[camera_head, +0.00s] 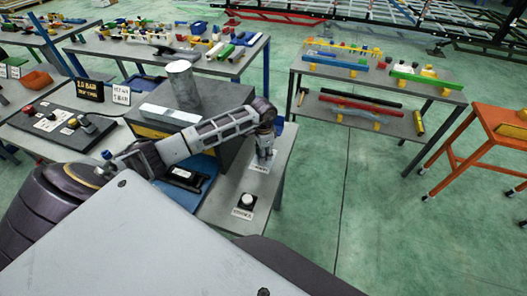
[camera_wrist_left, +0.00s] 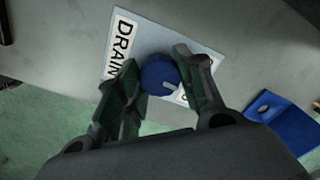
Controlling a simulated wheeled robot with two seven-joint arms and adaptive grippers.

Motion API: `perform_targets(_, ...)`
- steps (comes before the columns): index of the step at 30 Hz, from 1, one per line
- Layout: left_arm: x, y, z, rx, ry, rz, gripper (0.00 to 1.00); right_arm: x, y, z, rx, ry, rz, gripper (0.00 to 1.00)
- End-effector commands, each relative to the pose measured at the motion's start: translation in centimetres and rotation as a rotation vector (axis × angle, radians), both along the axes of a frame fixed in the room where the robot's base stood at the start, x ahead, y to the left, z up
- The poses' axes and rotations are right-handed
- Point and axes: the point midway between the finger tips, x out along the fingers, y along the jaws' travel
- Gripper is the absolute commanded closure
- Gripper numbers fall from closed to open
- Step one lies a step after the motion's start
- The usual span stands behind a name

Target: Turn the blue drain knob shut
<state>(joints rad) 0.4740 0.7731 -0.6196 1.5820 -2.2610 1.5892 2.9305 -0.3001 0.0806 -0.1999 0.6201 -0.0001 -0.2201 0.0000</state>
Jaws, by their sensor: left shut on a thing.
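The blue drain knob (camera_wrist_left: 158,75) sits on a white plate (camera_wrist_left: 121,42) marked DRAIN, on a grey surface. It shows as a round knob with a pale mark on its face in the left wrist view. My left gripper (camera_wrist_left: 160,82) has its two fingers on either side of the knob and is shut on it. In the head view my left gripper (camera_head: 264,150) reaches down to the grey table at its right part. The knob is hidden there behind the gripper. My right gripper is not in view.
A black and white knob (camera_head: 246,201) with a label stands nearer on the same grey table (camera_head: 222,212). A blue tray (camera_head: 197,185) with a black device lies to the left. A blue piece (camera_wrist_left: 280,118) is right of the gripper. Green floor lies beyond the table edge.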

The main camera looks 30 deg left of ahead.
Motion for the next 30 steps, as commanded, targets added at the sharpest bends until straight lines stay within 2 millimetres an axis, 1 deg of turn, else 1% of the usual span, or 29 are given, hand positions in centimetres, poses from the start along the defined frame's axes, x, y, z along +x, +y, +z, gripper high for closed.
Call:
perform_targets(1, 0.04, 0.00, 0.30, -0.001, -0.002, 0.023, 0.87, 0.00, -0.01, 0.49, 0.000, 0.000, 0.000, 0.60)
perform_targets(7, 0.08, 0.01, 0.29, -0.001, -0.003, 0.091, 0.87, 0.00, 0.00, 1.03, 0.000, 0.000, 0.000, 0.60)
perform_targets(23, 0.13, 0.12, 0.20, 0.001, -0.005, 0.117, 0.87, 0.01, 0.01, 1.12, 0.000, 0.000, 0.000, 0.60)
perform_targets(24, 0.13, 0.12, 0.20, 0.001, -0.004, 0.117, 0.59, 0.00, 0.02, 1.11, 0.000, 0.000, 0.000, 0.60)
perform_targets(28, 0.09, 0.08, 0.15, 0.001, -0.003, 0.116, 0.42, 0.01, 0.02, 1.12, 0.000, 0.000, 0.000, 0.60)
perform_targets(29, 0.07, 0.07, 0.14, 0.000, -0.003, 0.115, 0.40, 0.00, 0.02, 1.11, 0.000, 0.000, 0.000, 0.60)
perform_targets(30, 0.06, 0.06, 0.12, 0.000, -0.003, 0.115, 0.40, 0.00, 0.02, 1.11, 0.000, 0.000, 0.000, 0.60)
